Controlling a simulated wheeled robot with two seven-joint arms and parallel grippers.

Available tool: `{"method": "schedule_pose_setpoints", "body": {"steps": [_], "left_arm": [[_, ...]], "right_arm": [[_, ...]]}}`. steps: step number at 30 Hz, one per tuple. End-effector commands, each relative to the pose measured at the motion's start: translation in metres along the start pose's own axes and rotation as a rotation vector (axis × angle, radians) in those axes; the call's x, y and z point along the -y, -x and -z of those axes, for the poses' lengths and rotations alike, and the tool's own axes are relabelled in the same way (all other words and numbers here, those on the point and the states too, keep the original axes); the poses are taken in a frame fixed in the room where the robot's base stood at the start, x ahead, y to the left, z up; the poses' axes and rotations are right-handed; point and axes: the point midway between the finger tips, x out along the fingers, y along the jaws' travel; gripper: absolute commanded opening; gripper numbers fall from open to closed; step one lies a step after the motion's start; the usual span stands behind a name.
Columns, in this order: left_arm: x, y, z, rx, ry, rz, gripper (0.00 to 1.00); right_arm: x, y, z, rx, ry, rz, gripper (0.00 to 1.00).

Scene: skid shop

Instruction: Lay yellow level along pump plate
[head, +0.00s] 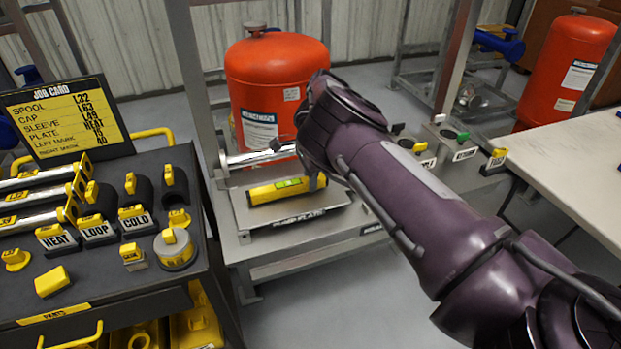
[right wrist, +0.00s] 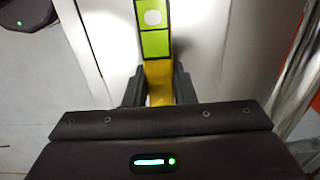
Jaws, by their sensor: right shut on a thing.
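The yellow level (head: 272,192) with a green window lies lengthwise over the grey pump plate (head: 310,216), roughly along its long side. I cannot tell whether it rests on the plate or hangs just above. My right gripper (head: 318,181) is at the level's right end, partly hidden behind my purple arm. In the right wrist view the level (right wrist: 157,70) runs between the two fingers of my right gripper (right wrist: 158,90), which is shut on it. The pump plate (right wrist: 205,50) shows pale beneath. My left gripper is not in view.
A red tank (head: 275,75) stands behind the plate, with a silver pipe (head: 255,156) in front of it. A dark parts cart (head: 110,275) with a job card (head: 65,120) stands at left. A pale table (head: 575,165) is at right. Labelled blocks (head: 455,148) sit right of the plate.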

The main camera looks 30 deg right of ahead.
Motion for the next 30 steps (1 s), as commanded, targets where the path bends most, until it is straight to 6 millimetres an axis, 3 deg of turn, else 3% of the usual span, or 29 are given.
{"method": "schedule_pose_setpoints", "body": {"steps": [26,27,30], "left_arm": [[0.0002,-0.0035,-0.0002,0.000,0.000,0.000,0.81],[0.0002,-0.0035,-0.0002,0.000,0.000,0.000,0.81],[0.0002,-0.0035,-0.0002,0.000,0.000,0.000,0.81]], "right_arm": [[0.0002,-0.0055,0.0002,-0.001,0.000,0.000,0.00],[0.0001,-0.0055,0.0002,-0.001,0.000,0.000,0.25],[0.0001,-0.0055,0.0002,-0.001,0.000,0.000,0.38]]}}
